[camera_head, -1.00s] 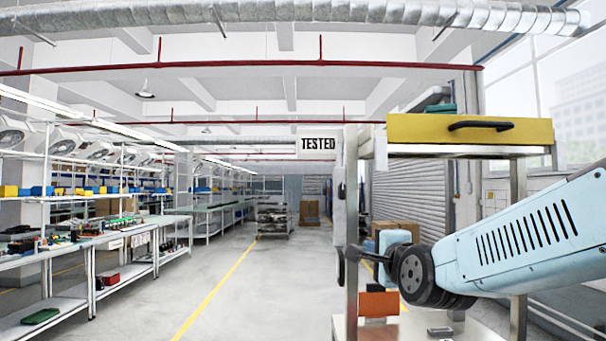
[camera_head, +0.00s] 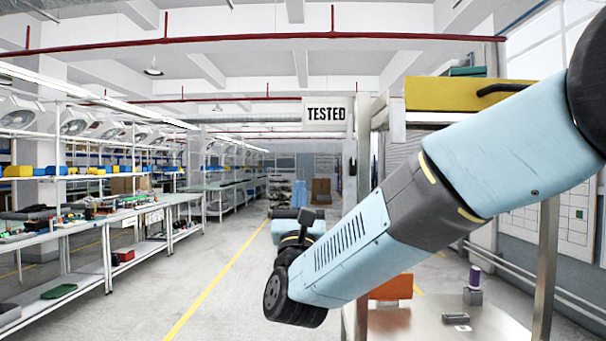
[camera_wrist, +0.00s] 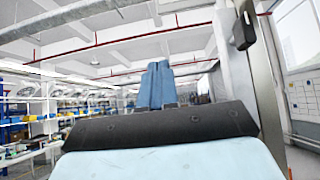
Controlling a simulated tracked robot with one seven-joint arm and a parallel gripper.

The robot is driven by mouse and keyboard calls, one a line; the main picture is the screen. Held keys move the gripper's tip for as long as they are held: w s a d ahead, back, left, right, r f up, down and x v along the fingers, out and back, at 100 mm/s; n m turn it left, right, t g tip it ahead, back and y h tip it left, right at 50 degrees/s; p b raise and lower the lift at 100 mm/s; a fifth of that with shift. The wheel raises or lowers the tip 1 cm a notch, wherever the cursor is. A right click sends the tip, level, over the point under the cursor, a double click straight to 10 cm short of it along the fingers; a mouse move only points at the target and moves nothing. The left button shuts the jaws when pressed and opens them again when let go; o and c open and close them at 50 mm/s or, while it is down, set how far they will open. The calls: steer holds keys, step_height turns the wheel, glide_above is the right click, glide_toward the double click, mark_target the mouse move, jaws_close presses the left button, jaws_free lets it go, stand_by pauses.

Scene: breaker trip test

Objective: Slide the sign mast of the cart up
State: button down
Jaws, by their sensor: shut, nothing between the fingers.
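The cart's white sign (camera_head: 327,114) reads TESTED and stands at the left of the cart's top. The pale mast (camera_head: 363,150) runs down from beside it along the cart's left post; its lower part is hidden behind my arm. The cart has a yellow drawer (camera_head: 455,94) with a dark handle and a steel lower shelf (camera_head: 495,325). In the wrist view, my gripper (camera_wrist: 157,68) shows two blue fingers together, shut and empty. It points up and is left of a grey upright and a steel post (camera_wrist: 268,95), apart from them. A dark handle-like part (camera_wrist: 243,28) sits high on the upright.
My arm crosses in front of the cart. An orange box (camera_head: 392,287) and a purple-topped item (camera_head: 474,280) are on the lower shelf. White workbenches (camera_head: 85,245) line the left. The aisle floor with a yellow line (camera_head: 215,285) is clear.

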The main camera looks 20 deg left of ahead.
steer(key=s+d+r+x, duration=0.1)
steer(key=r+x, duration=0.1)
steer(key=x, duration=1)
steer(key=shift+s, duration=0.4)
steer(key=shift+a, duration=0.1)
